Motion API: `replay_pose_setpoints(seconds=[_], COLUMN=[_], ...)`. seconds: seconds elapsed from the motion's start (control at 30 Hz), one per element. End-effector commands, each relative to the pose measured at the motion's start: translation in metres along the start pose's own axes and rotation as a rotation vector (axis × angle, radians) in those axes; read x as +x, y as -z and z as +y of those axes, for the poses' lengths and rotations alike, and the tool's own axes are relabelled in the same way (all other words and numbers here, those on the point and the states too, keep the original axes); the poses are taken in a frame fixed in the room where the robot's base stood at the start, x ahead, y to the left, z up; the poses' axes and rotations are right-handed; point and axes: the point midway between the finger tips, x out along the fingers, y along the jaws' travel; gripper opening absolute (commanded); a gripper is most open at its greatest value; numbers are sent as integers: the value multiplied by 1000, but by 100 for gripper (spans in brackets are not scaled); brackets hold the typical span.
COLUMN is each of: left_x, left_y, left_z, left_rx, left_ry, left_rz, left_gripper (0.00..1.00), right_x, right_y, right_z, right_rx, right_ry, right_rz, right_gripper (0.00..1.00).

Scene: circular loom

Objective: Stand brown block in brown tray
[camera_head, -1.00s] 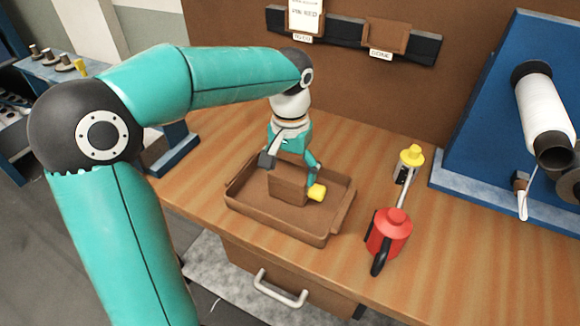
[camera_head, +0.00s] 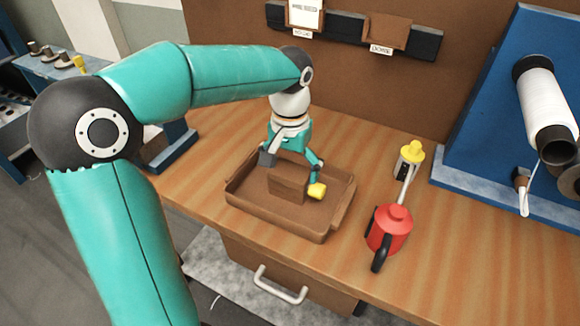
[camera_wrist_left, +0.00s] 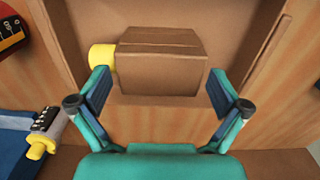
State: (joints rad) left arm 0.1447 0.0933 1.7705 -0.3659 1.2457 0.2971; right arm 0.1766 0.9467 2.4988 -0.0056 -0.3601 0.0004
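The brown block (camera_head: 287,186) rests in the brown tray (camera_head: 327,228) on the wooden bench. My left gripper (camera_head: 292,171) is above the tray with its fingers spread to either side of the block. In the left wrist view, the block (camera_wrist_left: 162,62) lies between the open fingertips (camera_wrist_left: 158,83), with a gap showing on each side. A yellow piece (camera_head: 316,191) sits at one end of the block; it also shows in the left wrist view (camera_wrist_left: 102,57). I cannot tell whether it is joined to the block. My right gripper is out of view.
A red can (camera_head: 390,229) with a black handle and a yellow-topped item (camera_head: 410,158) stand right of the tray. A blue machine (camera_head: 490,110) with a white spool (camera_head: 538,98) is farther right. A dark rail (camera_head: 345,38) with cards is on the back panel. Bare bench lies behind the tray.

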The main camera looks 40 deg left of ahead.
Motion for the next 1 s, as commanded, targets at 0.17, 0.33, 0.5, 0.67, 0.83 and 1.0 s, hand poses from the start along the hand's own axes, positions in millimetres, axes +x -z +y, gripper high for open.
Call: replay_pose_setpoints(seconds=[0.17,0.33,0.5,0.67,0.83,1.0], left_x=[1,-6,-30,-63,-95,-113], left_y=[0,0,0,1,1,1], left_z=[0,0,0,0,0,0], left_rx=[0,-1,-1,0,0,-1], left_ry=[1,0,-1,-2,-1,0], left_rz=[-3,0,4,5,3,1], left_gripper=[100,100,100,100,100,100], right_x=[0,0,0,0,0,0], right_y=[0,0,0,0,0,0], right_z=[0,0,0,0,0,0], right_rx=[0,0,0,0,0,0], right_ry=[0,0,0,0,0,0], right_rz=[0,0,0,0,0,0], right_gripper=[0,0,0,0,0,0])
